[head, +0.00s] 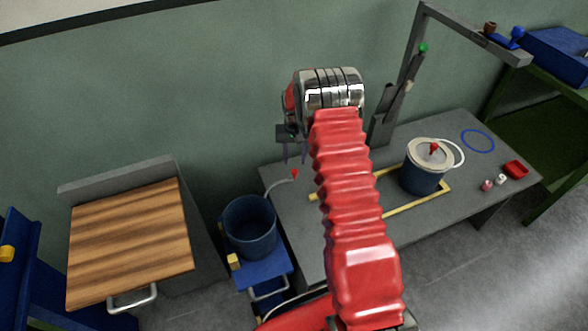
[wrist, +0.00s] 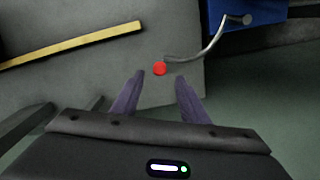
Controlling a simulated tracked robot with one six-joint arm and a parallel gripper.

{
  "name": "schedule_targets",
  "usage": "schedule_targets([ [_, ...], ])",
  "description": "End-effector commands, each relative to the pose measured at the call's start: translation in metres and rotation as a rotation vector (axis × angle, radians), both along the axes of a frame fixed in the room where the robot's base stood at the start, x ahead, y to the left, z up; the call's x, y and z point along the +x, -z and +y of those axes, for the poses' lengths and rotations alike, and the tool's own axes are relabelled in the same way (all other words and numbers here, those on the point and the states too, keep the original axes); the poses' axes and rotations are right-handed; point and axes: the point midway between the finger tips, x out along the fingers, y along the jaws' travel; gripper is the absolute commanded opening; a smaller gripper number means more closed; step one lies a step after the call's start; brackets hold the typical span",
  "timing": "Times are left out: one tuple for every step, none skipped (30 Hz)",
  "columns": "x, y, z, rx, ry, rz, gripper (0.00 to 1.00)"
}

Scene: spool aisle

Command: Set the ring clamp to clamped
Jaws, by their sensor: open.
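A thin, curved grey bar (head: 279,183) with a red knob (head: 294,173) at its end reaches from beside the blue bucket over the left edge of the grey table. It seems to be the ring clamp's lever, but I cannot tell its setting. In the wrist view, the bar (wrist: 213,40) runs from a blue surface to the red knob (wrist: 159,68). My gripper (head: 294,161) is open above the knob. In the wrist view, the knob appears between and just beyond the open fingertips of my gripper (wrist: 160,76); I see no contact.
The blue bucket (head: 250,227) stands on a blue stand (head: 265,268). The grey table (head: 290,220) carries a lidded bucket (head: 424,177), a blue ring (head: 478,141) and a red tray (head: 515,169). A grey post with an overhead arm (head: 470,32) rises behind. A wooden-topped cabinet (head: 130,240) stands left.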

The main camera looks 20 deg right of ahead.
Motion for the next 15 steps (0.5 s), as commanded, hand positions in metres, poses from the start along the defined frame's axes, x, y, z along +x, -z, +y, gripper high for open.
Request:
schedule_targets([
  [-0.001,0.009,0.0,0.001,0.0,0.002,0.4],
  [-0.001,0.014,0.0,0.001,0.0,0.002,0.4],
  [-0.001,0.02,0.0,0.001,0.0,0.002,0.4],
  [-0.001,0.025,0.0,0.001,0.0,0.002,0.4],
  [-0.001,0.03,0.0,0.001,0.0,0.003,0.4],
  [-0.001,0.035,0.0,0.001,0.0,0.003,0.4],
  [-0.001,0.039,0.0,0.001,0.0,0.002,0.4],
  [-0.001,0.043,0.0,0.0,0.0,0.001,0.4],
  [0.0,0.048,0.0,0.0,0.0,0.001,0.4],
  [0.0,0.051,0.0,0.0,0.0,0.001,0.4],
  [0.0,0.054,0.0,0.0,0.0,0.001,0.4],
  [0.0,0.057,0.0,0.0,0.0,0.0,0.4],
  [0.0,0.059,0.0,0.0,0.0,0.0,0.4],
  [0.0,0.061,0.0,0.0,0.0,0.0,0.4],
  [0.0,0.062,0.0,0.0,0.0,0.0,0.4],
])
